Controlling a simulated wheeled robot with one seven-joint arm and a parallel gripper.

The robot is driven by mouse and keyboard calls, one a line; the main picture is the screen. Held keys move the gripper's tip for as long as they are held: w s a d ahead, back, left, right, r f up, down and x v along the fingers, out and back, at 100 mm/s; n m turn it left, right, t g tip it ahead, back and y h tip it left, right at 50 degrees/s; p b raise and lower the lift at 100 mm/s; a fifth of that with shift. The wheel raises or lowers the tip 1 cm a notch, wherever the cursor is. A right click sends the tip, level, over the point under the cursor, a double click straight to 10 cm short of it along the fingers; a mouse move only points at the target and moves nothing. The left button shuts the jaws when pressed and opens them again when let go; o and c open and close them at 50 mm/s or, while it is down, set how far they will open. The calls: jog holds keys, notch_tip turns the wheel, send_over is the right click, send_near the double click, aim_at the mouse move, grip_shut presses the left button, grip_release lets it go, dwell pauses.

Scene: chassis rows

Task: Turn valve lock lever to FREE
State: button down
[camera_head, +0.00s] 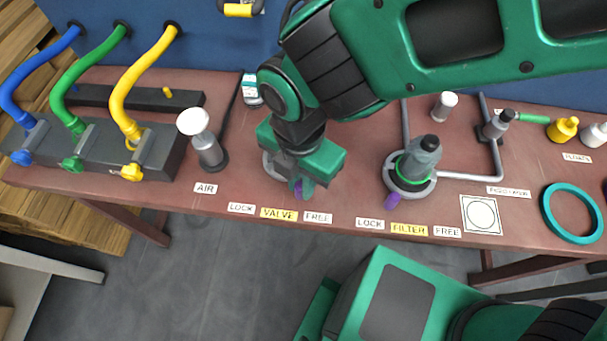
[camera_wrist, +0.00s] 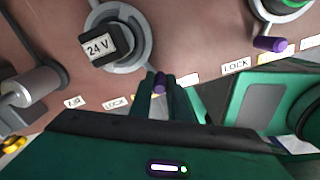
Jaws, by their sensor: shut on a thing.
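The valve lock lever is a short purple lever (camera_wrist: 160,84) on the grey ring of the valve (camera_wrist: 130,66), which carries a black block marked 24 V. It points toward the row of labels, nearer the FREE label (camera_wrist: 187,80) than the LOCK label (camera_wrist: 115,103) in the wrist view. My gripper (camera_wrist: 161,90) is shut on the lever, with a green finger on each side. In the head view my gripper (camera_head: 303,183) covers most of the valve. The lever's purple end shows below it, above the VALVE label (camera_head: 279,213) and the FREE label (camera_head: 318,217).
The filter (camera_head: 420,160) with its own purple lever (camera_head: 392,200) stands to the right. A white-topped air post (camera_head: 205,140) stands close on the left. A teal ring (camera_head: 571,236) lies at the right on the reddish bench.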

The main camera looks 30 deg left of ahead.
jog(key=shift+w+d+r+n, duration=0.1)
jog(key=shift+w+d+n, duration=0.05)
jog(key=shift+w+n, duration=0.2)
dwell(0.3)
jog(key=c, duration=1.7)
grip_release()
jog(key=shift+o, duration=0.2)
notch_tip(320, 180, up, 11)
jog(key=shift+f, duration=0.2)
